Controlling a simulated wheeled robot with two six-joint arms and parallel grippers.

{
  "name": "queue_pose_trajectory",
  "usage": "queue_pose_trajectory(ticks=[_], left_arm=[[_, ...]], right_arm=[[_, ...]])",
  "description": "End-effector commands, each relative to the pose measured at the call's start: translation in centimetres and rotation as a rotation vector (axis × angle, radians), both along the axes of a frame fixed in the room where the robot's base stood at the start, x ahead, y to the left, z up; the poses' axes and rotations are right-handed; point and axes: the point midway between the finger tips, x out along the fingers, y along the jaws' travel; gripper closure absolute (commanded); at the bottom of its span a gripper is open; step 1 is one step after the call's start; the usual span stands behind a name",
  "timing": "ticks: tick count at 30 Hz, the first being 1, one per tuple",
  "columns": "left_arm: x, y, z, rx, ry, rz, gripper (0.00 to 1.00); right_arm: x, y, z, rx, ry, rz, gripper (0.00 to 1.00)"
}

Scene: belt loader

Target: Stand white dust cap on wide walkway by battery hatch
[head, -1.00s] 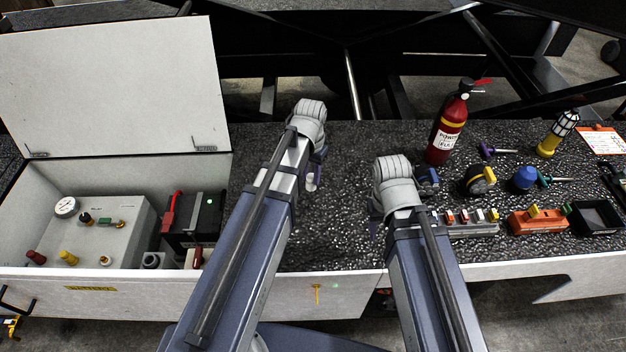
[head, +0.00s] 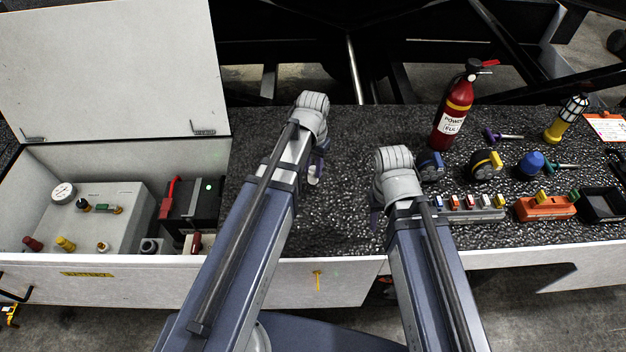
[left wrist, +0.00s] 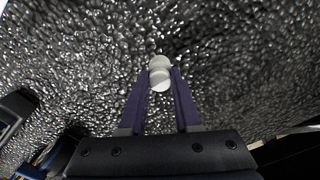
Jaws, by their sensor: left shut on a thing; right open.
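The white dust cap (left wrist: 160,74) is between the fingertips of my left gripper (left wrist: 163,82) in the left wrist view, over the dark speckled walkway (left wrist: 230,60). In the head view the cap (head: 314,176) shows as a small pale piece below my left gripper (head: 319,166). I cannot tell whether the cap touches the walkway (head: 335,225). The open battery hatch (head: 110,72) stands to the left, its lid raised over the box. My right gripper (head: 376,215) is mostly hidden by its own wrist and is open, over the walkway to the right.
A red fire extinguisher (head: 452,108) stands at the back right. A blue tape measure (head: 430,165), a yellow one (head: 485,164), a grey block with several coloured parts (head: 470,214), an orange block (head: 545,208) and a black tray (head: 601,205) lie right. The walkway between my arms is clear.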

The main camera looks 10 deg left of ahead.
Motion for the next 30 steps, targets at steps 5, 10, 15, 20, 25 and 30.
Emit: queue_pose_trajectory(ticks=[5,10,15,20,25,30], left_arm=[[0.0,0.0,-0.7,0.000,0.000,0.000,1.00],[0.0,0.0,-2.9,0.000,0.000,0.000,1.00],[0.0,0.0,-3.8,0.000,0.000,0.000,1.00],[0.0,0.0,-3.6,0.000,0.000,0.000,1.00],[0.0,0.0,-3.9,0.000,0.000,0.000,1.00],[0.0,0.0,-3.9,0.000,0.000,0.000,0.55]], right_arm=[[0.0,0.0,-0.7,0.000,0.000,0.000,0.50],[0.0,0.0,-2.9,0.000,0.000,0.000,0.50],[0.0,0.0,-3.8,0.000,0.000,0.000,0.50],[0.0,0.0,-3.6,0.000,0.000,0.000,0.50],[0.0,0.0,-3.9,0.000,0.000,0.000,0.50],[0.0,0.0,-3.9,0.000,0.000,0.000,0.50]])
